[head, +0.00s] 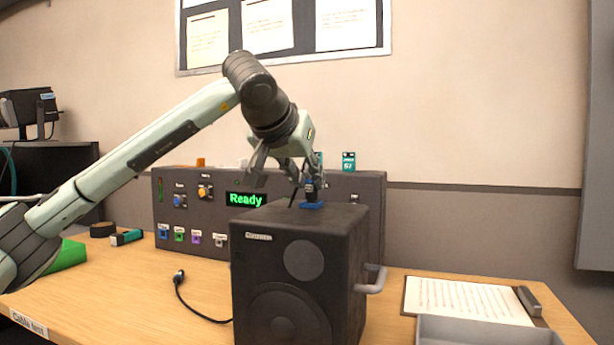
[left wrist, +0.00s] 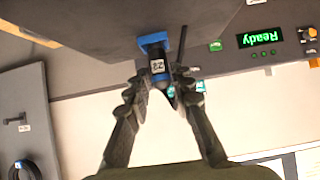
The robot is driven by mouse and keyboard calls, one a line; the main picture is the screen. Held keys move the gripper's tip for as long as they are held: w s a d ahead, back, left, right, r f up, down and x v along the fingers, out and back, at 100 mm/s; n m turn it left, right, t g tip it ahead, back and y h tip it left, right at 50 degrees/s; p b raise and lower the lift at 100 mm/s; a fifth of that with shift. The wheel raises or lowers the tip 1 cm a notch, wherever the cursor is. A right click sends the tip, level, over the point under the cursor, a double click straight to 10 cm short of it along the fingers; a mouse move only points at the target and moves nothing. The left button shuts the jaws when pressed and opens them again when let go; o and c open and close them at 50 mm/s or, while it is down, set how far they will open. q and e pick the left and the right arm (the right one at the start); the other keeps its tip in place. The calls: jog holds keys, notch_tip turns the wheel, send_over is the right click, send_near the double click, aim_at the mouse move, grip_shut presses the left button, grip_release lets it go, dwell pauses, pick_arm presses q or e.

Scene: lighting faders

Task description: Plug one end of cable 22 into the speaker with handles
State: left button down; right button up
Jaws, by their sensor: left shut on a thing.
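The dark speaker with handles (head: 262,262) stands on the table in the head view, a grey handle (head: 374,281) on its right side. A blue socket (head: 311,206) is on its top; it also shows in the left wrist view (left wrist: 153,40). My left gripper (head: 288,180) is above the speaker's top, shut on the black plug of cable 22 (left wrist: 158,66), whose label reads 22. The plug points down at the blue socket and appears to touch it; I cannot tell how deep it sits. A loose cable end (head: 179,276) lies on the table left of the speaker. My right gripper is not in view.
A grey panel (head: 370,190) with a green "Ready" display (head: 246,199) and coloured sockets stands behind the speaker. A sheet of paper (head: 465,300) and a grey tray (head: 490,330) lie at the right. A green block (head: 68,257) is at the left.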

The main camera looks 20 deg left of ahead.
pick_arm(q)
jog(key=shift+f, duration=0.4)
dwell(0.8)
jog(key=c, duration=1.3)
grip_release()
jog(key=shift+o, duration=0.2)
jog(key=shift+r, duration=0.1)
jog(key=shift+s+r, duration=0.1)
jog(key=shift+s+r, duration=0.2)
jog(key=shift+s, duration=0.05)
jog(key=v, duration=1.1)
